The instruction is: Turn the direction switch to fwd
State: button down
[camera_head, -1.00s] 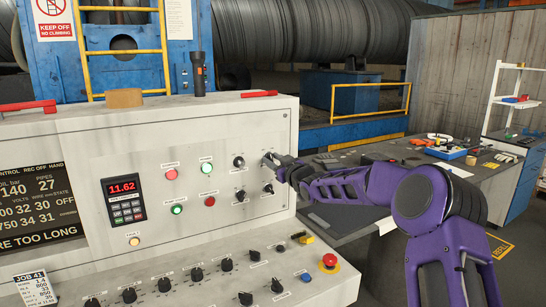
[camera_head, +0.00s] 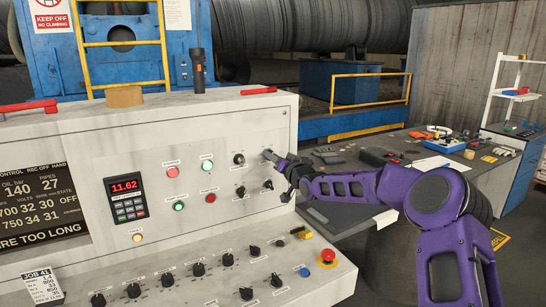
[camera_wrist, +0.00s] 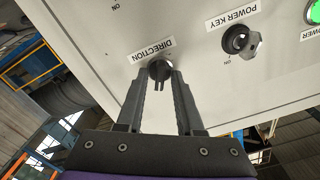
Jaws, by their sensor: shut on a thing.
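The direction switch (camera_wrist: 159,69) is a small dark knob on the upright face of the pale control panel, beside its label DIRECTION (camera_wrist: 153,51) in the wrist view. My gripper (camera_wrist: 161,73) is shut on the knob, with one finger on each side of it. In the head view my gripper (camera_head: 273,157) reaches from the right to the panel's upper right part and mostly hides the switch. The fwd marking cannot be read, so I cannot tell the switch's setting.
The power key switch (camera_wrist: 238,40) sits close beside the direction switch. More dark knobs (camera_head: 239,159) are near my gripper. A red emergency button (camera_head: 327,257) stands on the sloping lower panel. A dark bench with tools (camera_head: 400,160) lies behind my arm.

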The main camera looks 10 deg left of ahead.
jog(key=shift+f, duration=0.15)
dwell(0.4)
jog(key=c, duration=0.9)
grip_release()
jog(key=v, duration=1.7)
jog(key=shift+s+d+b, duration=0.2)
jog(key=shift+b, duration=0.2)
